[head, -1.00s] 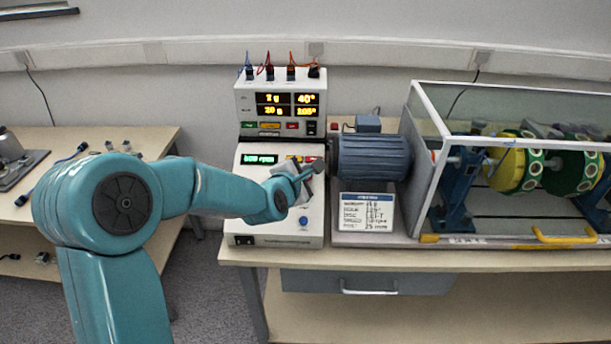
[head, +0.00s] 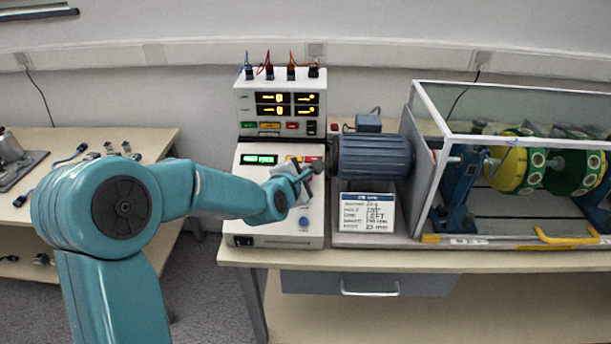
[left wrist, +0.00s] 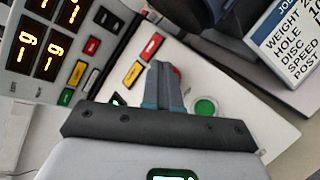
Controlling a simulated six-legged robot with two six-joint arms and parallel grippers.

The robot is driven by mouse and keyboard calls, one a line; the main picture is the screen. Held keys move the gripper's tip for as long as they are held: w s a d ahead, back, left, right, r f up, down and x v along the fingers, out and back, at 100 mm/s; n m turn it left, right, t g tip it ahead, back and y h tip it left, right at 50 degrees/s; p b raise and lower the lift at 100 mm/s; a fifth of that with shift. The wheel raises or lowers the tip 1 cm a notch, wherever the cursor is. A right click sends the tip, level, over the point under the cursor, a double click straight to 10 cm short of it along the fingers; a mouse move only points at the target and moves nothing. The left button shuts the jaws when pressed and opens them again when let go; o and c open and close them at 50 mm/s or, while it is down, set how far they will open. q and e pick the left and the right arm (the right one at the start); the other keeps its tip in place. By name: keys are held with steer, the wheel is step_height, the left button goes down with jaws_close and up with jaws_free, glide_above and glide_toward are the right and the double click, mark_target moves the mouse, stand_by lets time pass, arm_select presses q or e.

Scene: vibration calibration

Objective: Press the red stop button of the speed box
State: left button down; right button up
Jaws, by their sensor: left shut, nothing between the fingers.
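The speed box is the white sloped box (head: 262,213) on the bench, with a lit green display (head: 259,159). My left gripper (head: 306,172) is shut and empty over the right part of its panel. In the left wrist view the shut fingers (left wrist: 163,84) point at the panel. A bit of red (left wrist: 177,71), which looks like the red stop button, shows just beside the fingertips and is mostly hidden by them. I cannot tell whether they touch it. A green button (left wrist: 205,107) lies to the right of the fingers. My right gripper is not in view.
A meter box (head: 280,100) with lit orange digits stands behind the speed box. A blue-grey motor (head: 373,157) and a written card (head: 367,212) are close on the right. A clear-sided enclosure with green discs (head: 512,168) stands farther right.

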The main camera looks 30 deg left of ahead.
arm_select(q)
steer(key=shift+f, duration=0.1)
stand_by(0.5)
steer(key=shift+s+d+r, duration=0.15)
steer(key=shift+s+r, duration=0.15)
steer(key=shift+r, duration=0.45)
steer(key=r+p, duration=0.1)
steer(key=s+r+p, duration=0.1)
steer(key=r, duration=0.1)
steer(key=d+r+p, duration=0.1)
steer(key=shift+s+r, duration=0.25)
steer(key=shift+s, duration=0.15)
steer(key=shift+s+d, duration=0.1)
stand_by(0.5)
